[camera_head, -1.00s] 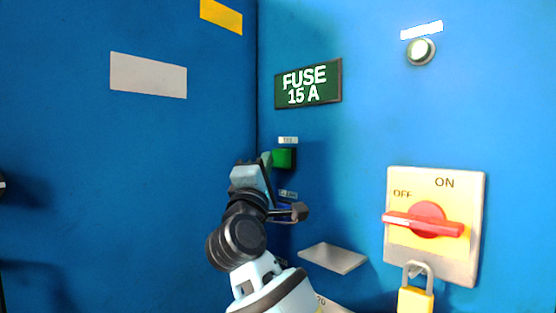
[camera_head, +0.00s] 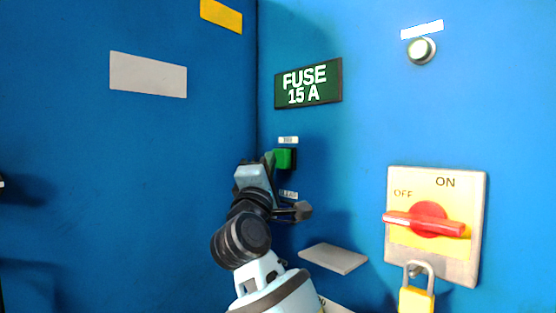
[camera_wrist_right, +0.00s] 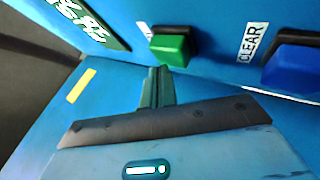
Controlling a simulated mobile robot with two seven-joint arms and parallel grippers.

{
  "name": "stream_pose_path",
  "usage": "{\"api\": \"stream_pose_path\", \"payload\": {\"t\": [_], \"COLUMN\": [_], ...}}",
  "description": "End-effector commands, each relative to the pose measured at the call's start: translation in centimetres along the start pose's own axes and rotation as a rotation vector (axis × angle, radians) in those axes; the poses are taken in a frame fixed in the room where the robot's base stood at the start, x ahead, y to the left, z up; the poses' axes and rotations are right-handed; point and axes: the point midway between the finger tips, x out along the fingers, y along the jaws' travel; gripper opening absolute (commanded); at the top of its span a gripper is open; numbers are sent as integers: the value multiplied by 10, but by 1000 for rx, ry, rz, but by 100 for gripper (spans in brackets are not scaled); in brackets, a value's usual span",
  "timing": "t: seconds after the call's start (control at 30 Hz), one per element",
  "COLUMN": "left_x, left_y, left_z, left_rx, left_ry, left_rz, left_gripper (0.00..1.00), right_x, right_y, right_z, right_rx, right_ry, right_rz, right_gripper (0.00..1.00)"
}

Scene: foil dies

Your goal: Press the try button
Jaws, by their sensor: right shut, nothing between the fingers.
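The try button is a green square button (camera_head: 285,159) in a dark surround on the blue panel, below a small white label (camera_head: 288,140). In the right wrist view the green button (camera_wrist_right: 170,46) stands out from the panel, just beyond my fingertips. My right gripper (camera_head: 269,161) is shut and empty, its tips at the left side of the button in the head view. In the wrist view the shut fingers (camera_wrist_right: 157,76) point at the button's lower edge. I cannot tell whether they touch it. My left gripper is not in view.
A blue button (camera_wrist_right: 294,70) beside the CLEAR label (camera_wrist_right: 253,42) is close by. A FUSE 15 A display (camera_head: 308,84) hangs above. A grey shelf-like plate (camera_head: 334,258), a red rotary switch (camera_head: 428,219) and a yellow padlock (camera_head: 416,300) lie to the right.

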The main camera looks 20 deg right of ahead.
Motion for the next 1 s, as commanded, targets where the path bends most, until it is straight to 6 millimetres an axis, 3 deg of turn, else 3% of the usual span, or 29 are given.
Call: {"api": "stream_pose_path", "payload": {"t": [1.0], "left_x": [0], "left_y": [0], "left_z": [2], "left_rx": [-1], "left_ry": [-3], "left_rz": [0], "left_gripper": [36], "right_x": [7], "right_y": [-5], "right_z": [5], "right_rx": [-1], "right_ry": [-1], "right_rz": [0], "right_gripper": [0]}}
